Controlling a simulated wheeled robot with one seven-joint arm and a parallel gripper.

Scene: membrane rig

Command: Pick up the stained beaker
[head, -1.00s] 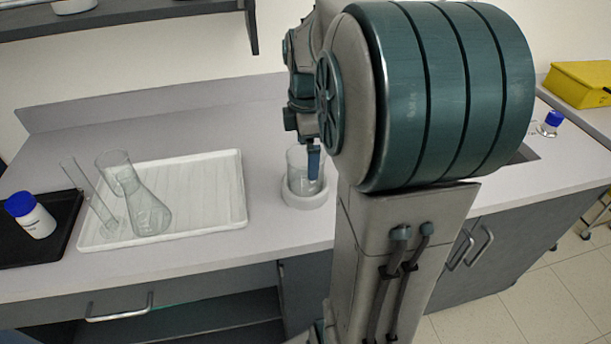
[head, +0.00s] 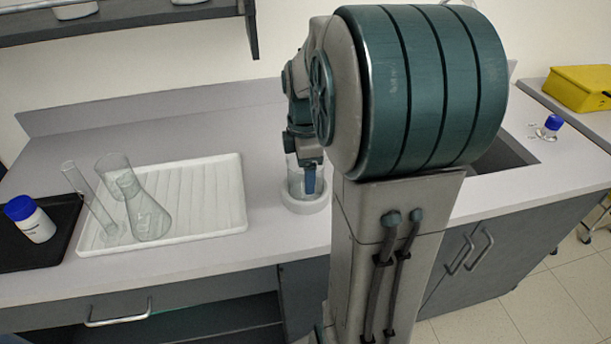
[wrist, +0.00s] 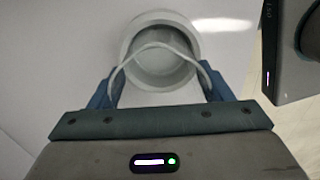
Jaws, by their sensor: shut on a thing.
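A clear glass beaker (head: 294,178) stands upright at a round white holder (head: 304,206) on the grey bench. My gripper (head: 309,180) reaches down to it, its blue finger showing against the glass. In the wrist view my gripper (wrist: 160,92) is shut on the beaker, with a finger on each side of its curved rim (wrist: 160,46). The round holder (wrist: 127,42) shows below it. I cannot see a clear gap between beaker and holder. No stain can be made out on the glass.
A white ribbed tray (head: 215,195) left of the beaker holds a conical flask (head: 148,212) and a tall glass cylinder (head: 88,198). A blue-capped jar (head: 30,218) sits on a black tray (head: 62,225). A sink (head: 510,152) lies right, a shelf (head: 130,24) above left.

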